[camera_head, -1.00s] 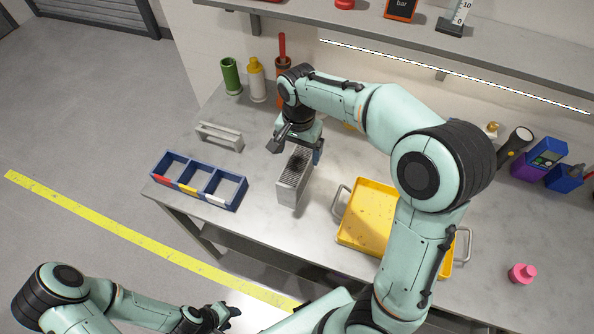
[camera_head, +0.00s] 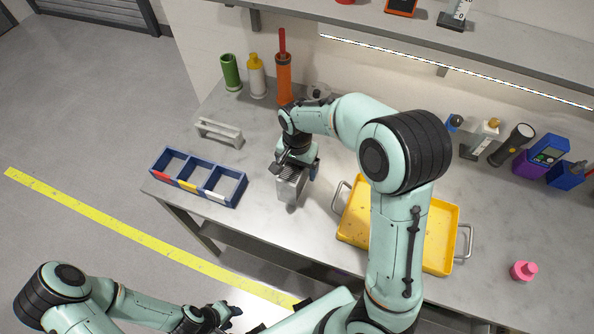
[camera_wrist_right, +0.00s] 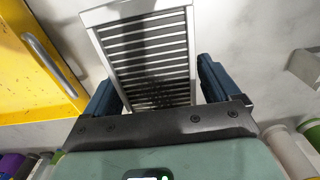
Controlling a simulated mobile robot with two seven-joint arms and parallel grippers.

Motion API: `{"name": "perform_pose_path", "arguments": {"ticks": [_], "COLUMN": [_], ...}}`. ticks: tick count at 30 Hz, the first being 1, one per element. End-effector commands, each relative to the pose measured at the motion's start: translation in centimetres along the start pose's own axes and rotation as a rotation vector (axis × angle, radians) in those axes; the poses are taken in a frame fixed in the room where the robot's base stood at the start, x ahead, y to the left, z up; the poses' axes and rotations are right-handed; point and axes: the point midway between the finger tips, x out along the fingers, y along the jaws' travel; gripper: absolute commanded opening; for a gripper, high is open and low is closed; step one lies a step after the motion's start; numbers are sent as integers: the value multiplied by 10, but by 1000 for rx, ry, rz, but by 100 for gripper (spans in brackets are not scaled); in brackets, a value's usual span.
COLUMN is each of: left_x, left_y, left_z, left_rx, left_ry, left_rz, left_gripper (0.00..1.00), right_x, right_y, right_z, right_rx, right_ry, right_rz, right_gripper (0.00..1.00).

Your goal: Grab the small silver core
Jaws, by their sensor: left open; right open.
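The small silver core (camera_head: 290,188) is a silver block with a slatted, finned face, standing on the grey bench between the blue tray and the yellow tray. My right gripper (camera_head: 298,170) is over its top, and the hand hides part of it. In the right wrist view the core (camera_wrist_right: 148,58) lies between the two open blue fingers of the right gripper (camera_wrist_right: 158,88); whether they touch it I cannot tell. My left gripper (camera_head: 232,311) is open and empty at the bottom, in front of the bench and away from the core.
A blue three-compartment tray (camera_head: 240,192) is left of the core, with a grey handle-shaped stand (camera_head: 219,132) behind it. A yellow tray (camera_head: 448,240) with metal handles is to the right. Green (camera_head: 231,72), yellow-capped (camera_head: 256,77) and orange (camera_head: 284,80) items stand at the back.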

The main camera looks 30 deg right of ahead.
Motion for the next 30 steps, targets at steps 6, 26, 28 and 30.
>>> {"name": "perform_pose_path", "arguments": {"ticks": [6,26,28,30], "left_x": [0,-6,-8,-12], "left_y": [0,4,5,7], "left_z": [0,-4,-6,-8], "left_rx": [0,2,3,4], "left_ry": [0,6,8,11], "left_rz": [0,2,3,4], "left_gripper": [43,43,43,43], "right_x": [-1,-43,-61,-81], "right_y": [0,-2,-3,-3], "right_z": [0,-1,-1,-1], "right_rx": [-1,-1,-1,-2], "right_ry": [0,4,5,6], "right_rz": [-1,-9,-11,-11], "right_gripper": [34,20,20,20]}}
